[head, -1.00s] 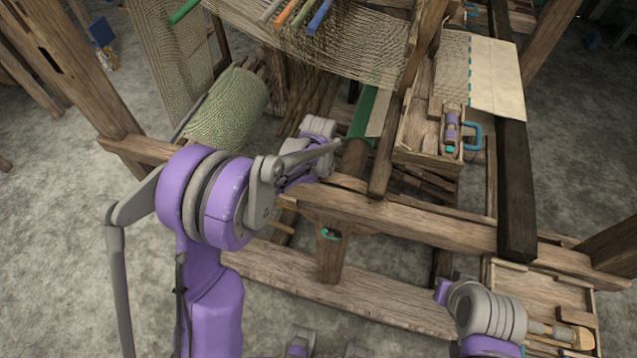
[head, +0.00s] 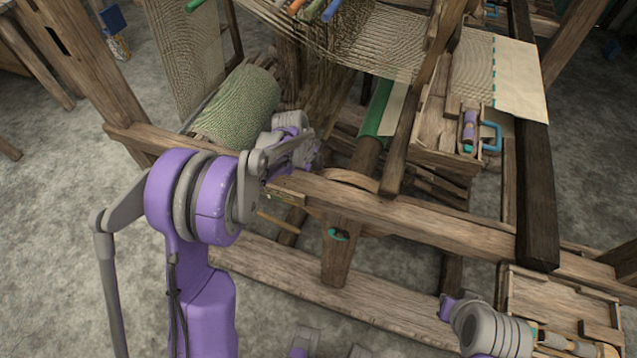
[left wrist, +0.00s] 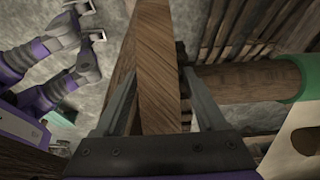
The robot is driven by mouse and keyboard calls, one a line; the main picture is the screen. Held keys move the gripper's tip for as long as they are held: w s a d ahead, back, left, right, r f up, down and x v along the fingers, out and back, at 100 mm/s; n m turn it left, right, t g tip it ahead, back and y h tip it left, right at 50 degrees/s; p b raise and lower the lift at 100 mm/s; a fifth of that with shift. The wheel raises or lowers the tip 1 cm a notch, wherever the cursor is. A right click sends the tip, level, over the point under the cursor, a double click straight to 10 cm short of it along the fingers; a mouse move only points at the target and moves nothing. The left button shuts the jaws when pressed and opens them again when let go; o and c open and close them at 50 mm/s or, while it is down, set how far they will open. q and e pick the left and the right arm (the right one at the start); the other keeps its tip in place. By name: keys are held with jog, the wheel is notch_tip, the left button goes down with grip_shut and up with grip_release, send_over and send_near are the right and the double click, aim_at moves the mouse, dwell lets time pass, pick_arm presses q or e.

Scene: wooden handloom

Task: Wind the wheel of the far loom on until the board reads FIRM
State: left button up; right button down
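The wheel (head: 345,178) shows in the head view as a curved wooden rim behind the front beam, beside the roller. In the left wrist view a wooden bar, apparently its rim edge-on (left wrist: 158,60), runs between the two fingers of my left gripper (left wrist: 159,85). The fingers stand on either side of it; whether they press on it I cannot tell. In the head view my left arm's wrist hides those fingers. My right arm shows at the bottom right, but its fingers cannot be made out. No lettering of a board is legible.
The front beam (head: 430,225) crosses close to my left arm. A roller with a green end (head: 377,105) lies beyond the wheel, and a green yarn roll (head: 238,108) to the left. A wooden tray (head: 555,292) is at the right. Bare floor lies at the left.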

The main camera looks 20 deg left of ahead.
pick_arm(q)
jog(key=v, duration=1)
jog(key=shift+a+r+p, duration=0.15)
jog(key=shift+r+p, duration=0.25)
